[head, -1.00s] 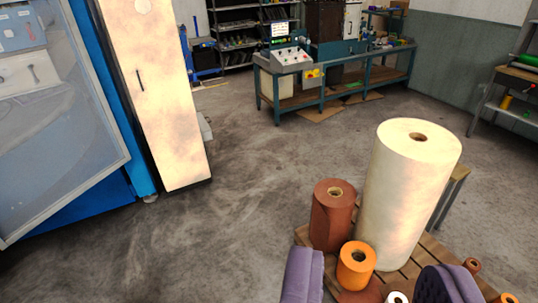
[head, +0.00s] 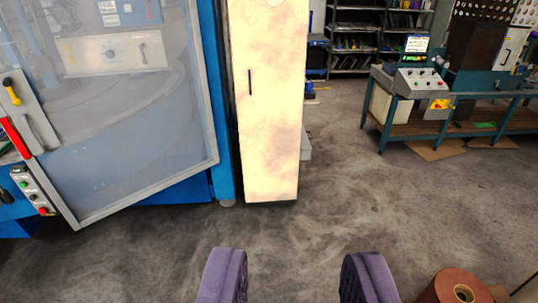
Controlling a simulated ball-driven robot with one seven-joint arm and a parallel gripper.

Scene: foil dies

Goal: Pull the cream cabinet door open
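The cream cabinet door (head: 272,120) is a tall, narrow, mottled panel in the upper middle of the view. It looks shut. Its handle is a thin dark vertical bar (head: 250,82) near the door's left edge. My gripper (head: 300,272) shows as two purple fingers at the bottom of the view, spread wide apart with only bare floor between them. It is well short of the cabinet and touches nothing. The top of the cabinet is cut off by the frame.
A blue machine with a large framed clear guard (head: 130,130) stands directly left of the cabinet. A workbench with a control box (head: 420,80) is at the right, with shelves behind. A brown roll (head: 455,288) is at the bottom right. The floor before the cabinet is clear.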

